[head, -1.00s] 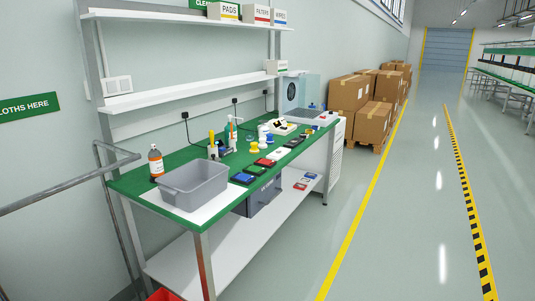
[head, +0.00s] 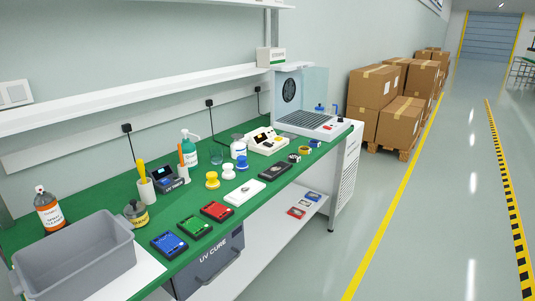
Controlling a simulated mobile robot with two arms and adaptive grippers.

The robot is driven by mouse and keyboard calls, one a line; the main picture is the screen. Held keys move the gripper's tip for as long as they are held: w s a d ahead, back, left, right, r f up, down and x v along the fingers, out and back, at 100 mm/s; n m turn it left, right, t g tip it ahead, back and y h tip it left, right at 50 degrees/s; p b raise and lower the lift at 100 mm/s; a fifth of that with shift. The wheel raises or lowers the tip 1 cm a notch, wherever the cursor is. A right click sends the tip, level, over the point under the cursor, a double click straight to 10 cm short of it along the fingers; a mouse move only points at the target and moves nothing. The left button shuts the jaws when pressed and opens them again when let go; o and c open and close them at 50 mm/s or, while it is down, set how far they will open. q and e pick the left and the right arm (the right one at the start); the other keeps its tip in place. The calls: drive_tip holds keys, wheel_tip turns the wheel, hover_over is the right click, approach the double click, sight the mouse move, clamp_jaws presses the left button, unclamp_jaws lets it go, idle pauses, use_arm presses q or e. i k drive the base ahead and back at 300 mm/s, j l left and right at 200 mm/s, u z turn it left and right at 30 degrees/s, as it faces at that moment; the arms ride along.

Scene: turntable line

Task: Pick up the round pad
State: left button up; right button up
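I cannot tell for sure which thing is the round pad. Candidates on the green bench are a small yellow knobbed round piece (head: 212,181), a white round piece (head: 228,171) and a blue-topped round piece (head: 242,163), standing in a row near the bench's middle. A white flat block (head: 245,193) with a small mark on top lies in front of them. Neither of my grippers is in view.
A grey bin (head: 75,255) stands at the near left. Blue (head: 169,244), green (head: 195,227) and red (head: 216,211) cases line the front edge. Cardboard boxes (head: 400,122) stand beyond.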

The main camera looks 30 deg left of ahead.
sight(242, 166)
drive_tip(key=i+u, duration=0.4)
drive_tip(key=i+l+u, duration=0.2)
drive_tip(key=u, duration=0.2)
drive_tip(key=i+l+u, duration=0.75)
drive_tip(key=k+j, duration=0.05)
